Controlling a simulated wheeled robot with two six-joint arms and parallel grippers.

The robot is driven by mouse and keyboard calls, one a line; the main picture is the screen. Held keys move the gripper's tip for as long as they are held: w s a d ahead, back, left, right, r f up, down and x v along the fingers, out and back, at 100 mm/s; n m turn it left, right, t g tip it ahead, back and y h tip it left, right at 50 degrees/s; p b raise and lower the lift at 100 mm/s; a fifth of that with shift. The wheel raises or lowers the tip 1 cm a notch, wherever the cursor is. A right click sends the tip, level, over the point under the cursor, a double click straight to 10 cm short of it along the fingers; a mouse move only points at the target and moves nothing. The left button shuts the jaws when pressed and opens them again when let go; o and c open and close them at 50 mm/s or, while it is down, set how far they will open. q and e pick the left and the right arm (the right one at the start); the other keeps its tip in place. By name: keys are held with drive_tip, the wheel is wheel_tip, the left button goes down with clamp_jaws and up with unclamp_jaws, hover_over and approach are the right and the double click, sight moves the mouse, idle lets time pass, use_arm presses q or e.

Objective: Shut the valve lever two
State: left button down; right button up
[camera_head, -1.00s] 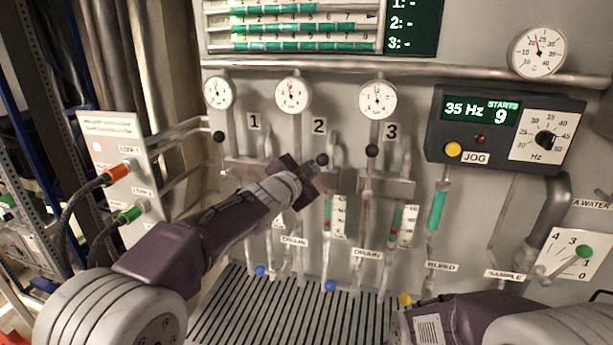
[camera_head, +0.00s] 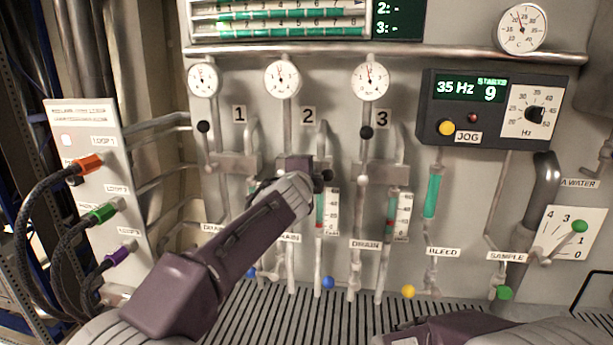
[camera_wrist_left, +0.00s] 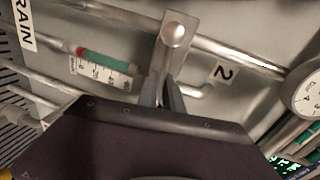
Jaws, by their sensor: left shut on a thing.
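The black knob of valve lever two (camera_head: 327,176) sticks out at the right side of my left gripper (camera_head: 318,174) in the head view. The lever points roughly to the right, while levers one (camera_head: 203,127) and three (camera_head: 366,132) stand upright. In the left wrist view my left gripper (camera_wrist_left: 168,95) has its fingers close together on the lever, beside the metal valve body (camera_wrist_left: 174,35). Most of the lever and its pivot are hidden behind my gripper in the head view. My right gripper is out of view; part of my right arm shows at the bottom.
Label 2 (camera_head: 308,116) and a round gauge (camera_head: 282,78) sit above the valve. A sight tube with a scale (camera_head: 333,212) stands just below right. The jog box (camera_head: 500,108) is at right. Cabled plugs (camera_head: 104,212) stick out at left. A slatted grate (camera_head: 270,318) lies below.

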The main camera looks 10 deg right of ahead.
use_arm(q)
drive_tip(key=shift+d+f+m, duration=0.1)
drive_tip(key=shift+f+m, duration=0.25)
drive_tip(key=shift+m, duration=0.05)
drive_tip(key=c, duration=1.5)
unclamp_jaws()
drive_tip(key=shift+d, duration=0.1)
drive_tip(key=shift+s+d, duration=0.1)
drive_tip(key=shift+d, duration=0.05)
drive_tip(key=shift+a+r, duration=0.1)
drive_tip(key=shift+a, duration=0.15)
